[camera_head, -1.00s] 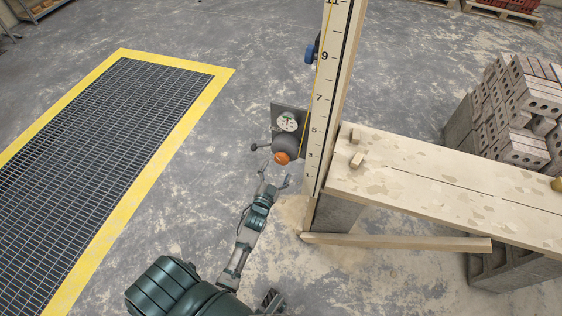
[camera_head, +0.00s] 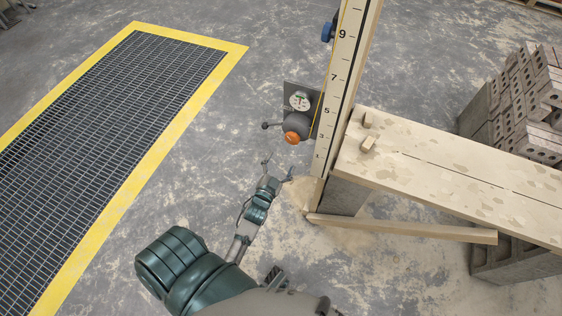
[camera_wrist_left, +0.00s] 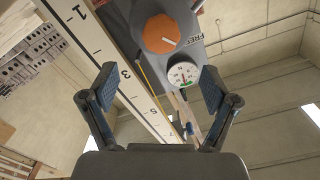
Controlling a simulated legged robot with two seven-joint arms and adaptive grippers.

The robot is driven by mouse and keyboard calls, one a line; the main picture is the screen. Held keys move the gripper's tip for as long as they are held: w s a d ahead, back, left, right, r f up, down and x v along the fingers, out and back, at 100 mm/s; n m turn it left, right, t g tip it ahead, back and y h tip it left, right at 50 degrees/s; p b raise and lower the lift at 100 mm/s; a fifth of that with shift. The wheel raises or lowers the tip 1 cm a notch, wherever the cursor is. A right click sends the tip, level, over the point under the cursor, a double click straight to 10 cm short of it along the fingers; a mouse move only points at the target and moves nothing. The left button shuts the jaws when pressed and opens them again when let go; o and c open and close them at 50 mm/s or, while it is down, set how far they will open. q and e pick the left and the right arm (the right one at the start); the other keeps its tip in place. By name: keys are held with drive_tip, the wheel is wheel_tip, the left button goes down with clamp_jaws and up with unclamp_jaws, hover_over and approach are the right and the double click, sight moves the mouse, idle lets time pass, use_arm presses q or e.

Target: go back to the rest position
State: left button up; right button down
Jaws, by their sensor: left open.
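My left gripper (camera_head: 278,170) is open and empty in the head view, below and a little left of a grey device with an orange knob (camera_head: 292,137) and a round dial (camera_head: 299,101). In the left wrist view the two fingers of my left gripper (camera_wrist_left: 159,88) stand wide apart. Beyond them show the orange knob (camera_wrist_left: 160,34) and the dial (camera_wrist_left: 183,74), apart from the fingers. My right gripper is not in view.
A tall numbered board (camera_head: 335,90) stands right of the device. A plank bench (camera_head: 440,170) on blocks extends right, with a wooden beam (camera_head: 400,229) low in front. Bricks (camera_head: 530,105) are stacked behind. A yellow-edged floor grate (camera_head: 110,110) lies left; bare floor separates it from the board.

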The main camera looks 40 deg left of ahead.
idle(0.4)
use_arm(q)
drive_tip(key=s+d+f+g+h+p, duration=0.1)
drive_tip(key=s+d+f+g+h, duration=0.2)
drive_tip(key=f, duration=0.6)
drive_tip(key=s+d+f+g+p, duration=0.1)
drive_tip(key=s+d+f+g, duration=0.35)
drive_tip(key=f, duration=0.55)
drive_tip(key=s+d+f+g+p, duration=0.1)
drive_tip(key=s+d+f+g, duration=0.1)
drive_tip(key=s+f+g, duration=0.2)
drive_tip(key=s+d+f+g+h+p, duration=0.1)
drive_tip(key=s+f+g, duration=0.3)
drive_tip(key=s+f, duration=0.5)
drive_tip(key=s, duration=0.7)
drive_tip(key=shift+s+d+f, duration=0.15)
drive_tip(key=shift+d+f, duration=0.2)
drive_tip(key=shift+d, duration=0.05)
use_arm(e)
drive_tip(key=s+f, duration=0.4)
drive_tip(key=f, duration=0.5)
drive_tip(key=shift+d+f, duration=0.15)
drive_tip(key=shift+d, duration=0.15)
